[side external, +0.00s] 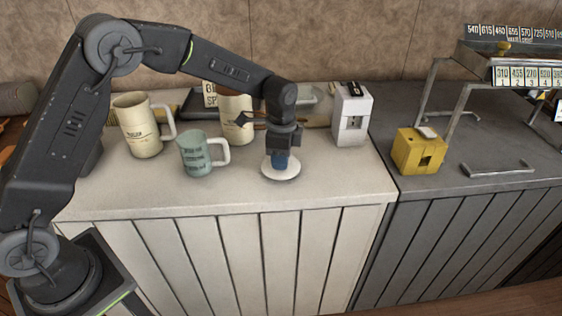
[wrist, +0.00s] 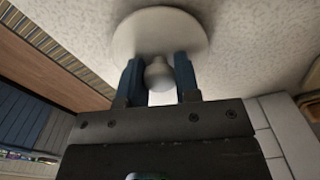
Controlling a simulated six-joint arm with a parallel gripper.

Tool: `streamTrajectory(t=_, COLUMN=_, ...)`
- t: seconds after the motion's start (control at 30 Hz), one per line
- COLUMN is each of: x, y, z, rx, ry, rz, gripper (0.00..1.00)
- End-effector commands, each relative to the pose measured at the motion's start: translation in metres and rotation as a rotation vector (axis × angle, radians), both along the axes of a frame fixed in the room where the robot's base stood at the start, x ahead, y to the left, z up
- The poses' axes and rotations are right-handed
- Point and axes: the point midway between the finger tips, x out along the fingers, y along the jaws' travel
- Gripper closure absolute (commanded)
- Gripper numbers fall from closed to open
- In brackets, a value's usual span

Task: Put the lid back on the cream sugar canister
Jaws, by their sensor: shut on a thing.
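A round white lid (side external: 281,169) sits under my gripper (side external: 281,158), low at the bench top; I cannot tell whether it touches the bench. In the wrist view my gripper (wrist: 158,68) has its blue fingers on either side of the round knob of the lid (wrist: 160,32). A cream container (side external: 237,121) stands behind and left of the gripper, partly hidden by the wrist. A larger cream container with a handle (side external: 139,128) stands farther left. Their labels are too small to read, so I cannot tell which is the sugar canister.
A teal mug (side external: 193,154) stands left of the lid. A white box-like canister (side external: 351,121) is at the back right. A yellow box (side external: 416,155) and metal handles (side external: 500,171) are on the dark counter. The pale bench front (side external: 220,199) is clear.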

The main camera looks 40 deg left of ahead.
Motion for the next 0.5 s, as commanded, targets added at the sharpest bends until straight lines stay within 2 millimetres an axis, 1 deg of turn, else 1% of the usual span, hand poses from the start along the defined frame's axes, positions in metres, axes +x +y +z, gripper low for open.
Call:
streamTrajectory(t=0.03, x=0.001, y=0.000, z=0.010, rx=-0.001, ry=-0.006, rz=0.000, gripper=0.93)
streamTrajectory(t=0.3, x=0.001, y=0.000, z=0.062, rx=-0.002, ry=-0.005, rz=-0.001, gripper=0.93)
streamTrajectory(t=0.5, x=0.001, y=0.000, z=0.093, rx=-0.002, ry=-0.005, rz=-0.001, gripper=0.93)
